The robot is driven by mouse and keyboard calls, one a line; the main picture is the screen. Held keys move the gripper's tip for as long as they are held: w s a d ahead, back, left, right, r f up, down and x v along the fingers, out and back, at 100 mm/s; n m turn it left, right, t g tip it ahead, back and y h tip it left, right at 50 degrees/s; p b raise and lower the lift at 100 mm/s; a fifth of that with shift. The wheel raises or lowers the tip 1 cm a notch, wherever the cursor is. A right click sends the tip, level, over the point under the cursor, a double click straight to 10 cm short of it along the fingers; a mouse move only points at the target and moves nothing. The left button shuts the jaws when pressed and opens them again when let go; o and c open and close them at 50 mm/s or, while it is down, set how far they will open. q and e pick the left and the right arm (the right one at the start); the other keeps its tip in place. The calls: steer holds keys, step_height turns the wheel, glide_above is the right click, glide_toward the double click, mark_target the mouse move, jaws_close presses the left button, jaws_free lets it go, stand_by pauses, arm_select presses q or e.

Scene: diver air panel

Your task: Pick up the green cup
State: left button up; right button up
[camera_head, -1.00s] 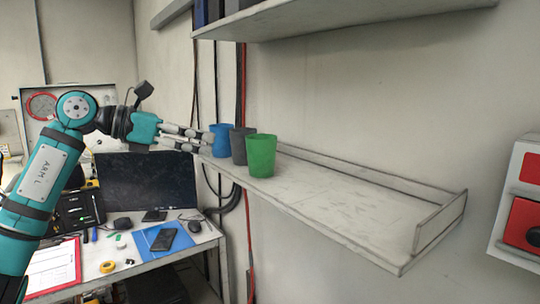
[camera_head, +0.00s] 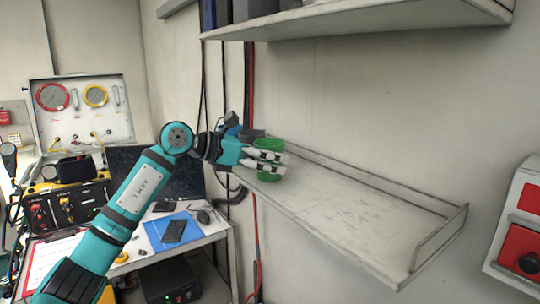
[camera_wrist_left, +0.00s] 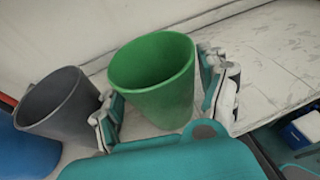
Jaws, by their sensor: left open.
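The green cup (camera_head: 270,145) stands upright on the wall shelf, partly hidden in the head view by my left gripper (camera_head: 284,165). In the left wrist view the green cup (camera_wrist_left: 160,82) is between the two open fingers of the left gripper (camera_wrist_left: 168,102). One finger is on each side of it. I cannot tell whether either finger touches the cup. My right gripper is not in view.
A grey cup (camera_wrist_left: 58,103) stands beside the green one, close to the left finger. A blue cup (camera_wrist_left: 22,150) is beyond it. The shelf (camera_head: 350,215) is bare to the right. An upper shelf (camera_head: 370,22) hangs above. A desk with a monitor (camera_head: 140,165) is below left.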

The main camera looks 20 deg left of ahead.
arm_select(q)
steer(key=shift+w+d+f, duration=0.1)
steer(key=shift+d, duration=0.05)
steer(key=shift+c, duration=1.1)
steer(key=c, duration=0.6)
